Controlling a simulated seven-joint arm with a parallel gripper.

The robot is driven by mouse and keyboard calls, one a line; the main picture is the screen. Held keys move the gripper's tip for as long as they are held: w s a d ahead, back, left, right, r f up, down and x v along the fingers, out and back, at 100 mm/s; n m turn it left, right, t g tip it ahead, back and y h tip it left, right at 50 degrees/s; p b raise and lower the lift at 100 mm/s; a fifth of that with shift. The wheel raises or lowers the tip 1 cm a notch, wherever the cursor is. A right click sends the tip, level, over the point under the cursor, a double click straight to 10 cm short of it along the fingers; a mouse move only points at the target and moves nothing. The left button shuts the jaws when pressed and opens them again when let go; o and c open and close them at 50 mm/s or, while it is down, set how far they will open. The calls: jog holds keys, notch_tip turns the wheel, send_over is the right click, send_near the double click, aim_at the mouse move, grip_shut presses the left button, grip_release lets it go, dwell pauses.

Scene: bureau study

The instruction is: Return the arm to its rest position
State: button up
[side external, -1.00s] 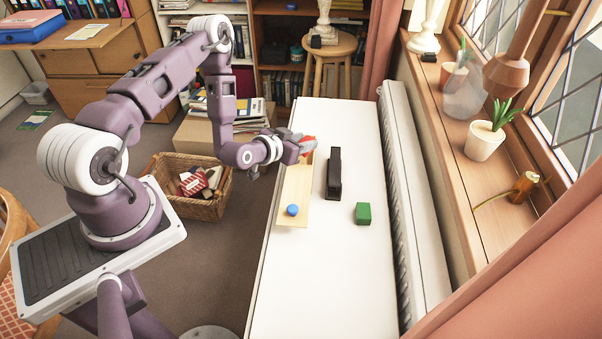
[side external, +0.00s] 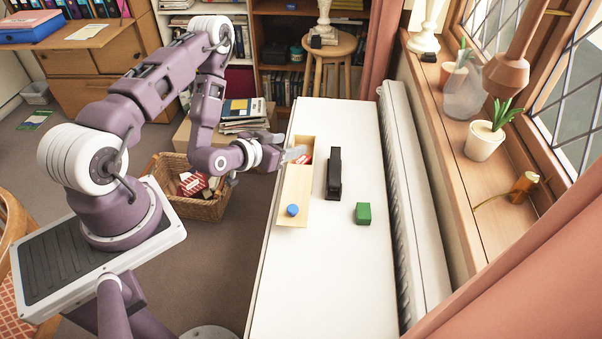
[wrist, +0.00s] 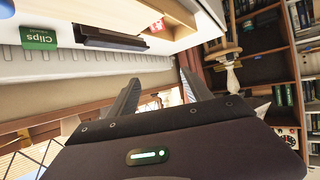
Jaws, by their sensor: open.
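My gripper (side external: 295,154) is open and empty. In the side view it hangs at the left edge of the white table, its fingertips near the open far end of a wooden box (side external: 294,186). In the wrist view its two fingers (wrist: 159,80) are spread with nothing between them. A red and white item (side external: 305,158) lies in the box's open part, partly hidden by the fingers; it also shows in the wrist view (wrist: 156,26). A light wooden lid with a blue knob (side external: 292,210) covers the near part of the box.
A black object (side external: 334,174) and a green box (side external: 363,213), labelled "Clips" in the wrist view (wrist: 38,38), stand on the white table (side external: 325,270). A wicker basket (side external: 205,208) and a magazine stack (side external: 243,115) are below and behind my arm.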

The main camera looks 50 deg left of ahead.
jog(key=d+r+m+g+h, duration=0.1)
jog(key=d+r+m+g, duration=0.15)
jog(key=r, duration=0.65)
jog(key=d+r+m+g, duration=0.1)
jog(key=d+r, duration=0.2)
jog(key=r, duration=0.7)
jog(key=s+d+r+g, duration=0.1)
jog(key=s+d+r, duration=0.2)
jog(key=s, duration=0.9)
jog(key=s+d+r+n+g+h, duration=0.1)
jog(key=s+d+r+g, duration=0.1)
jog(key=s+d+r, duration=0.2)
jog(key=s+r, duration=0.3)
jog(key=s, duration=0.5)
jog(key=shift+s+d, duration=0.2)
jog(key=shift+s, duration=0.1)
jog(key=shift+r+g, duration=0.1)
jog(key=shift+g, duration=0.15)
jog(key=shift+c, duration=0.2)
